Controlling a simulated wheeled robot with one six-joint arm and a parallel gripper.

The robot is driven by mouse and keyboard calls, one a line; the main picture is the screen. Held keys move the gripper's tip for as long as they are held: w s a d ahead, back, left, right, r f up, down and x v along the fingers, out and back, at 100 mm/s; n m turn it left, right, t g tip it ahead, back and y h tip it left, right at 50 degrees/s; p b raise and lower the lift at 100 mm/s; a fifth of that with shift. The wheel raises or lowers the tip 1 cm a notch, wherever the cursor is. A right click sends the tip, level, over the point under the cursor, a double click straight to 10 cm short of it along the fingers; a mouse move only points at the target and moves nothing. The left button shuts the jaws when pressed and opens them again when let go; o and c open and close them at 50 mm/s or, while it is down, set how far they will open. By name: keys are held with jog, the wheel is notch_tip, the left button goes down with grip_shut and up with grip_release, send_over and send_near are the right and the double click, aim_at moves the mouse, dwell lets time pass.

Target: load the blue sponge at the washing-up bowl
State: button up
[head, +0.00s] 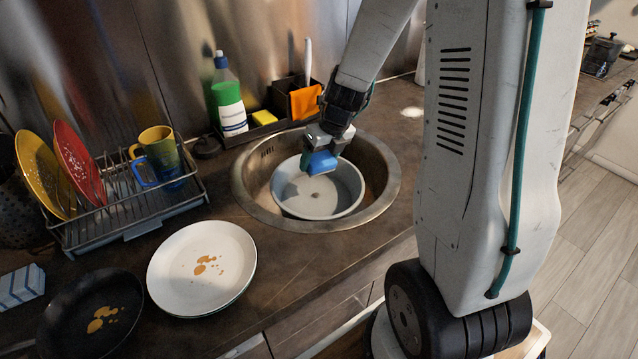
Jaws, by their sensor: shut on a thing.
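The blue sponge (321,162) is held in my gripper (317,154), which is shut on it. My gripper and the sponge are over the washing-up bowl (339,203). The bowl is white and round and sits inside the metal sink (250,208). From this view I cannot tell how far the sponge is above the bowl's bottom. The bowl's inside looks pale with a darker spot near its middle.
A white plate (205,285) and a black pan (72,318), both with brown stains, lie at the left front. A dish rack (140,212) holds plates and a mug (160,155). A green bottle (229,97) and a caddy (262,128) stand behind the sink.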

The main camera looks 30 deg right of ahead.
aim_at(317, 155)
dwell(0.6)
jog(key=shift+r, duration=2.05)
